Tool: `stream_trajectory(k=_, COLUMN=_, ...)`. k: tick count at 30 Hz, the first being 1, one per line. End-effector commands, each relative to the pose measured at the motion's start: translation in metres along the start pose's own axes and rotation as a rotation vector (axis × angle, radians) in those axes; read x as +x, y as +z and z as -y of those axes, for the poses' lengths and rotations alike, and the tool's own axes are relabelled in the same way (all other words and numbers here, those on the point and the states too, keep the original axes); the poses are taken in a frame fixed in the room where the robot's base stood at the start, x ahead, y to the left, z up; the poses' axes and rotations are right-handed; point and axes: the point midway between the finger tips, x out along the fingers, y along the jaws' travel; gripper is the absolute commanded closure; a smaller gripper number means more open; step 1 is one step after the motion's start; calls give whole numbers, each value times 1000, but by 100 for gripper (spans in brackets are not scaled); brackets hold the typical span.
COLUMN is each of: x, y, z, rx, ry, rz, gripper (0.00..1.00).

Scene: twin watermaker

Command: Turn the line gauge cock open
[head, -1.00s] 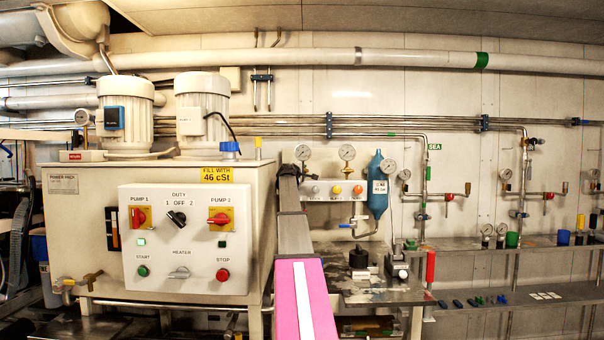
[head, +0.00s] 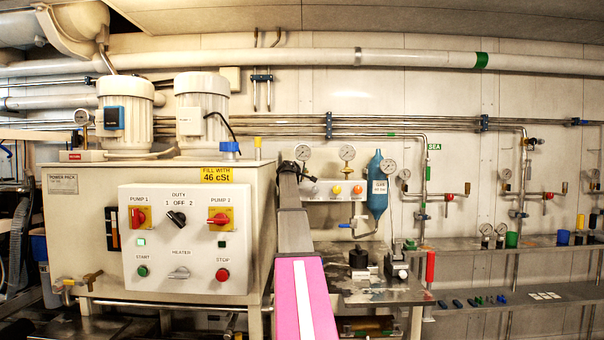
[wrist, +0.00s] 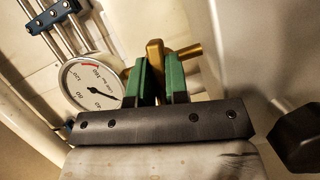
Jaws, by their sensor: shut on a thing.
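In the wrist view my gripper (wrist: 156,68) has its two green-padded fingers closed on the brass cock handle (wrist: 154,56). The handle stands upright between the pads, and a brass stem (wrist: 190,50) sticks out to the right behind the right finger. A round white gauge (wrist: 92,84) with a black needle and a red mark is just left of the fingers. In the head view a gauge (head: 303,152) shows beside the far end of my arm. The cock and my fingertips cannot be made out there.
The power pack cabinet (head: 75,225) with its control panel stands left of my arm. A bench (head: 385,293) with small parts and a blue cylinder (head: 377,190) are to the right.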

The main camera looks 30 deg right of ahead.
Motion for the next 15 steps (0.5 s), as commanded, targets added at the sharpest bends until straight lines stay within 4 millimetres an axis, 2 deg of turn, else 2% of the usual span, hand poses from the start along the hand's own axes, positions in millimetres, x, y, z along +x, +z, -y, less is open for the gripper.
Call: stream_trajectory(k=15, x=0, y=0, z=-2, rx=449, ry=-187, rz=0, gripper=100)
